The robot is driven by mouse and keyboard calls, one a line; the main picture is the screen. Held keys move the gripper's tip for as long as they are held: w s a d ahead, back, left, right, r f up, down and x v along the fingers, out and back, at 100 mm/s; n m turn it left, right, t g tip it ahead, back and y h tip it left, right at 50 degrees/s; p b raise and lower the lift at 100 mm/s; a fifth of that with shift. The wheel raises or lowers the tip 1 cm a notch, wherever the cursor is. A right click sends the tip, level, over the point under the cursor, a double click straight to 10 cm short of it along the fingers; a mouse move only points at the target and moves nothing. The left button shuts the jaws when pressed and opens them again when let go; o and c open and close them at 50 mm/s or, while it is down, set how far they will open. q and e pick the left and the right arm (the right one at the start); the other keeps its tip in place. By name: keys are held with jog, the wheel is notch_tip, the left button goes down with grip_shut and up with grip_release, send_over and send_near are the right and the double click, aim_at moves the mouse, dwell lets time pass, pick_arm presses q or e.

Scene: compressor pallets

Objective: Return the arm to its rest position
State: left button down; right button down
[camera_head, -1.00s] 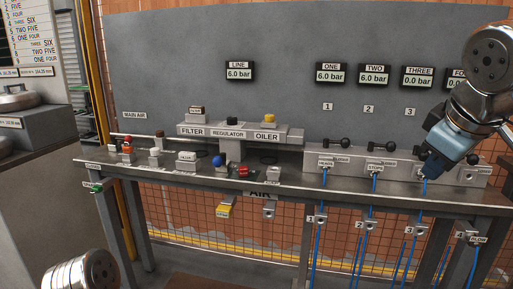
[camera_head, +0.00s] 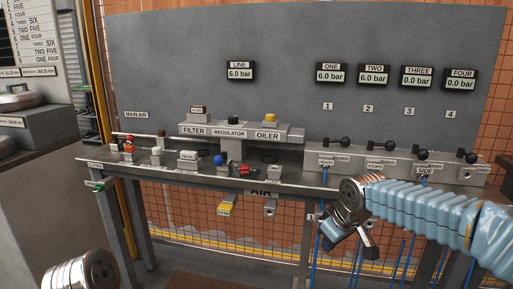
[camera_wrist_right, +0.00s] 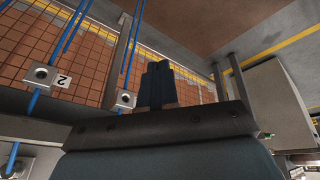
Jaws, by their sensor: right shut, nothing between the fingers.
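My right arm (camera_head: 425,208) comes in from the right, in front of the bench. My right gripper (camera_head: 345,232) hangs below the bench's front edge, apart from the valves and partly hidden by its own wrist. In the right wrist view its dark fingers (camera_wrist_right: 157,85) are together with nothing between them. Of my left arm, only a metal joint (camera_head: 80,272) shows at the bottom left; its gripper is out of the picture.
The bench (camera_head: 140,168) carries the filter, regulator and oiler unit (camera_head: 228,133) and a valve block (camera_head: 340,160) with black levers. Blue hoses (camera_head: 319,225) hang below. Displays ONE (camera_head: 331,76) and TWO (camera_head: 373,76) read 6.0 bar; THREE (camera_head: 417,78) and FOUR (camera_head: 461,80) read 0.0.

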jog(key=s+a+f+m+g+y, duration=0.1)
jog(key=a+f, duration=0.1)
jog(key=f, duration=0.6)
jog(key=s+a+f+g+y, duration=0.1)
jog(key=a+f, duration=0.1)
jog(key=f, duration=0.6)
jog(key=s+a+f+m+g, duration=0.1)
jog(key=s+a+f+m, duration=0.2)
jog(key=s+f, duration=1.9)
notch_tip(320, 180, down, 3)
jog(key=m, duration=0.4)
jog(key=shift+s+a+g+y, duration=0.15)
jog(key=shift+a+g+y, duration=0.05)
jog(key=shift+g+y, duration=0.2)
